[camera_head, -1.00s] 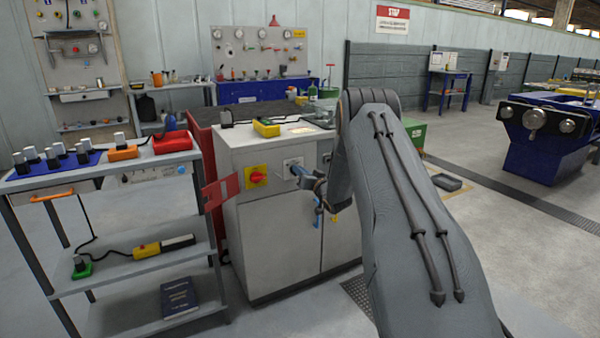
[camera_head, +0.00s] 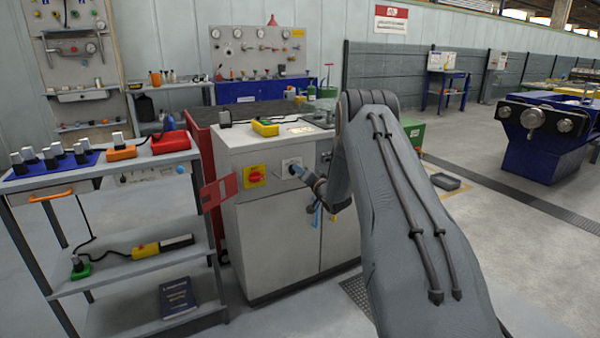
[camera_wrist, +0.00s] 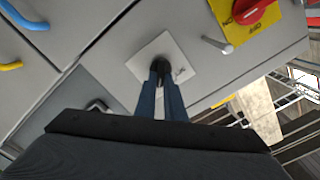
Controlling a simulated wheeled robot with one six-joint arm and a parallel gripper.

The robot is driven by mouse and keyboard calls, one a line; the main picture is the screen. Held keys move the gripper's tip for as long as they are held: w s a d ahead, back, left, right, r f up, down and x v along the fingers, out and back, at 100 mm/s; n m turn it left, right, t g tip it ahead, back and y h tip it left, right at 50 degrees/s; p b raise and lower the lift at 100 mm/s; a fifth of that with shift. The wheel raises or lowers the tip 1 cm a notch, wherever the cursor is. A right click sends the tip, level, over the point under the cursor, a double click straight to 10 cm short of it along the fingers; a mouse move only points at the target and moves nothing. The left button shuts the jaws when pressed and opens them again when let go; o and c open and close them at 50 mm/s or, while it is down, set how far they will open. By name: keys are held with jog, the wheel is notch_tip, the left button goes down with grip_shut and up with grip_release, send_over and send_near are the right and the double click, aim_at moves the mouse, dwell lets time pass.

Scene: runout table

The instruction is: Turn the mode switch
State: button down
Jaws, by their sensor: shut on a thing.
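The mode switch (camera_wrist: 160,66) is a dark knob on a pale square plate (camera_wrist: 180,52) on the front of a grey cabinet (camera_head: 270,232). In the head view the plate (camera_head: 291,164) sits right of a red rotary switch on a yellow plate. My gripper (camera_wrist: 161,76) is shut on the knob, its two blue fingers on either side of it. In the head view my gripper (camera_head: 302,173) reaches the plate from the right, and the knob is mostly hidden behind it. The knob's exact pointer angle cannot be made out.
The red rotary switch (camera_head: 256,176) is close to the left; it also shows in the wrist view (camera_wrist: 250,10). A small grey peg (camera_wrist: 217,45) sticks out between the two plates. A red panel (camera_head: 218,192) and a shelf cart (camera_head: 140,268) stand left.

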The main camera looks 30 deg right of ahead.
jog(key=c, duration=1.8)
grip_release()
jog(key=shift+c, duration=0.2)
jog(key=shift+s, duration=0.15)
jog(key=s, duration=0.7)
jog(key=shift+s+d, duration=0.15)
jog(key=shift+s, duration=0.15)
